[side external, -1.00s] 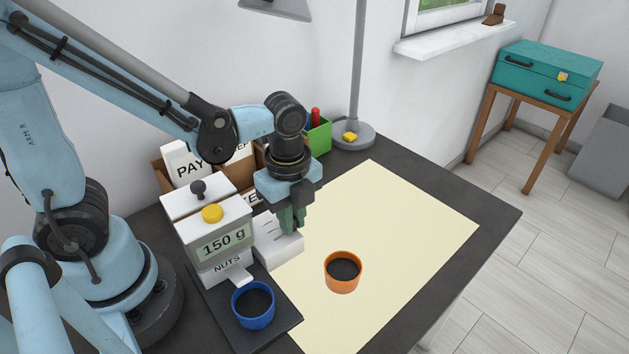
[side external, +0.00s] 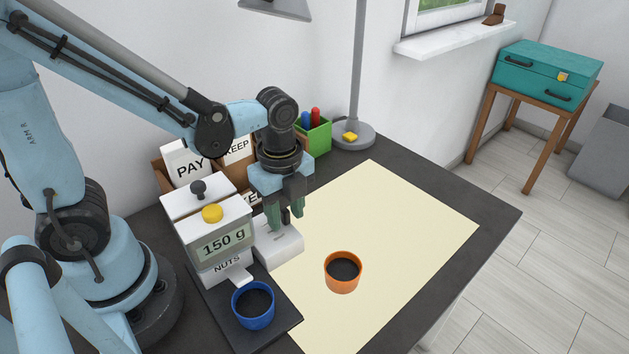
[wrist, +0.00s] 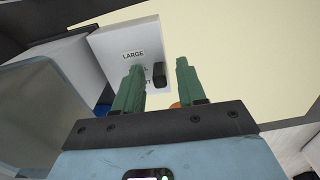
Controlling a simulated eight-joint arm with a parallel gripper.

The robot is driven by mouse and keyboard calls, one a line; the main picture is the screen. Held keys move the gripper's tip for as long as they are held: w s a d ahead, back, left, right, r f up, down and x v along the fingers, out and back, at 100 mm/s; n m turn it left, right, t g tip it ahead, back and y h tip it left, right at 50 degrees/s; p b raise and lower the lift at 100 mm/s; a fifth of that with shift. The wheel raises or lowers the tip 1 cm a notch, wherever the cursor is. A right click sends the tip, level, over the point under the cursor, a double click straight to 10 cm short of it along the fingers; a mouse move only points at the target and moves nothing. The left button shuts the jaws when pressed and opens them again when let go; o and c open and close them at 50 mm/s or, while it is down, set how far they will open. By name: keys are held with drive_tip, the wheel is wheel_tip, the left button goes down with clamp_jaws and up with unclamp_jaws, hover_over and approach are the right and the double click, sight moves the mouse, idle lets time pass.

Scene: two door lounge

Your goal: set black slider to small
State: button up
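The black slider (wrist: 160,74) is a small dark knob on the face of a white block (wrist: 112,42), seen in the wrist view. A label reading LARGE sits above and left of the knob; the other labels are partly hidden by a finger. In the side external view the white block (side external: 283,250) stands beside the dispenser, and I cannot make out the knob clearly there. My gripper (wrist: 159,64) is open, its green fingers apart, with the knob showing between them. It also shows in the side external view (side external: 285,215), low over the block; contact is unclear.
The white dispenser (side external: 207,226) reads 150 g and NUTS, close left of my gripper. A blue cup (side external: 253,318) stands on its dark tray, and an orange cup (side external: 343,285) on the cream mat (side external: 410,215). A green pen holder (side external: 318,138) and lamp stand behind.

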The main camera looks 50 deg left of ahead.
sight(285, 210)
drive_tip(key=shift+r, duration=0.1)
wheel_tip(285, 210, up, 12)
idle(1.0)
drive_tip(key=a+f+n+t, duration=0.1)
drive_tip(key=n+t, duration=0.1)
drive_tip(key=n, duration=0.4)
drive_tip(key=w+a+f+n+t, duration=0.1)
drive_tip(key=a+n+t, duration=0.1)
drive_tip(key=n, duration=0.4)
drive_tip(key=a+n+t, duration=0.1)
drive_tip(key=n+t, duration=0.2)
drive_tip(key=n, duration=0.3)
drive_tip(key=shift+w+a+f+n, duration=0.15)
drive_tip(key=shift+a+f+n, duration=0.15)
drive_tip(key=shift+f, duration=0.1)
